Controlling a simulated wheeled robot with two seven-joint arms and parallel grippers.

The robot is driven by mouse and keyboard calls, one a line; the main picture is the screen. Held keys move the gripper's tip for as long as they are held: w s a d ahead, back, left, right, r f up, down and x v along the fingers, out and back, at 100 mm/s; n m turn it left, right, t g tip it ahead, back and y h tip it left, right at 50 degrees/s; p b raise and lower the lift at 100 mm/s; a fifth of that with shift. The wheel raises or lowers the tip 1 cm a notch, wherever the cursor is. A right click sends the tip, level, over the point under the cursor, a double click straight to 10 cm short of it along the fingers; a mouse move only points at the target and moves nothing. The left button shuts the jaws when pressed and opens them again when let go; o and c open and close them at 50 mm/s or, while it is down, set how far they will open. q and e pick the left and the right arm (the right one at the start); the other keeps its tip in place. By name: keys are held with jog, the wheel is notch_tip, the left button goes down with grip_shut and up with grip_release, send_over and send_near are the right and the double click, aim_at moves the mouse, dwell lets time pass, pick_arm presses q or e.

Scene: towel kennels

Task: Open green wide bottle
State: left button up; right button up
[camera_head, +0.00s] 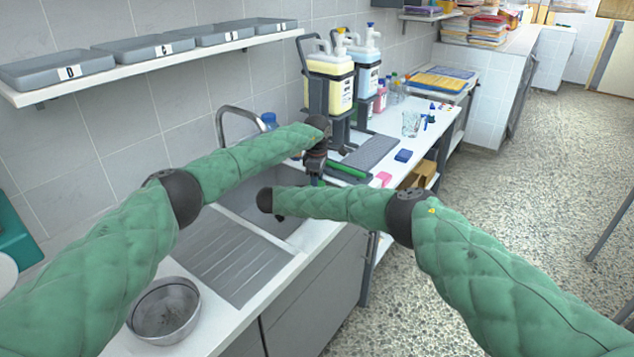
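My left gripper (315,165) points down over the counter beyond the sink, and its finger gap is too small to read. A small green patch (317,181) shows just under it, and I cannot tell whether it is a bottle or whether it is gripped. My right arm ends in a dark joint over the sink, and its gripper does not show. No bottle is clearly recognisable as the green wide one. Several small bottles (393,86) stand farther back by the wall, too small to tell their shapes.
A grey keyboard (371,153), a green bar (346,172), a blue block (403,155) and a clear glass (411,124) lie or stand nearby. Two large dispensers (341,86) stand by the wall. A metal bowl (165,311) sits front left. Floor at the right is free.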

pick_arm(q)
jog(key=n, duration=0.5)
jog(key=shift+w+a+n, duration=0.1)
jog(key=shift+a+n, duration=0.05)
jog(key=shift+n, duration=0.15)
jog(key=n, duration=0.4)
jog(key=shift+a, duration=0.15)
jog(key=n, duration=0.5)
jog(key=shift+a, duration=0.1)
jog(key=n, duration=0.4)
jog(key=shift+s+n, duration=0.3)
jog(key=shift+n, duration=0.1)
jog(key=shift+a, duration=0.1)
jog(key=o, duration=1.1)
jog(key=shift+c, duration=0.2)
jog(key=shift+r, duration=0.1)
